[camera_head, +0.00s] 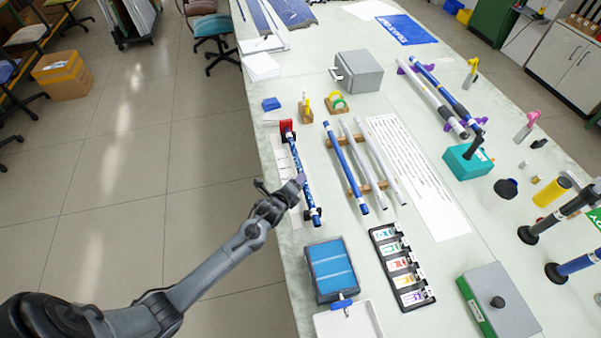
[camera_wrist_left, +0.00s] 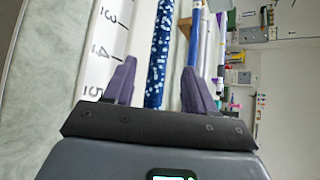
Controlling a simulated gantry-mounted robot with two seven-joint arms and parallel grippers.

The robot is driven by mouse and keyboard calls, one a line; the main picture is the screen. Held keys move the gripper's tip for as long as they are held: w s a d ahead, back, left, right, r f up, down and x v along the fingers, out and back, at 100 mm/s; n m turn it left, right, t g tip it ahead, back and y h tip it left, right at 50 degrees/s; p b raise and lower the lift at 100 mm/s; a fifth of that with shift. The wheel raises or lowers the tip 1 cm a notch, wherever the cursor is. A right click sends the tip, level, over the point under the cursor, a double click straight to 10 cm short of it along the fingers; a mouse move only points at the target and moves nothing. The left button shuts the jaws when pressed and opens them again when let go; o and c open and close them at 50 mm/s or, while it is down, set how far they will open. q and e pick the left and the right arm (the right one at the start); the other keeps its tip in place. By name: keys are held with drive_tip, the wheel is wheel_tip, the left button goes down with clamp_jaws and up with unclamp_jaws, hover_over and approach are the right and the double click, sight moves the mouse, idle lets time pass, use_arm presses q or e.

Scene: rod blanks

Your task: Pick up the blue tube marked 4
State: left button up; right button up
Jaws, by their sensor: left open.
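A blue tube with white speckles (camera_head: 295,157) lies along the left part of the table, between a red support (camera_head: 287,127) and a dark support at its near end. My left gripper (camera_head: 297,183) is at this tube's middle. In the left wrist view, the open fingers (camera_wrist_left: 157,78) stand either side of the speckled tube (camera_wrist_left: 158,50), with gaps visible. A plain blue tube (camera_head: 346,168) lies with pale rods on a wooden rack to the right. I cannot read a 4 on any tube. My right gripper is out of view.
A numbered scale strip (camera_wrist_left: 98,52) lies beside the speckled tube. A blue-topped box (camera_head: 331,268) and a black rack of coloured labels (camera_head: 402,268) stand nearer the front. A grey box (camera_head: 357,72) stands further back. The table's left edge is close to my arm.

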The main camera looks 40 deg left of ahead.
sight(300, 171)
use_arm(q)
drive_tip(key=shift+b+x, duration=0.3)
drive_tip(key=shift+x, duration=1.7)
drive_tip(key=shift+s+d+f, duration=0.1)
clamp_jaws()
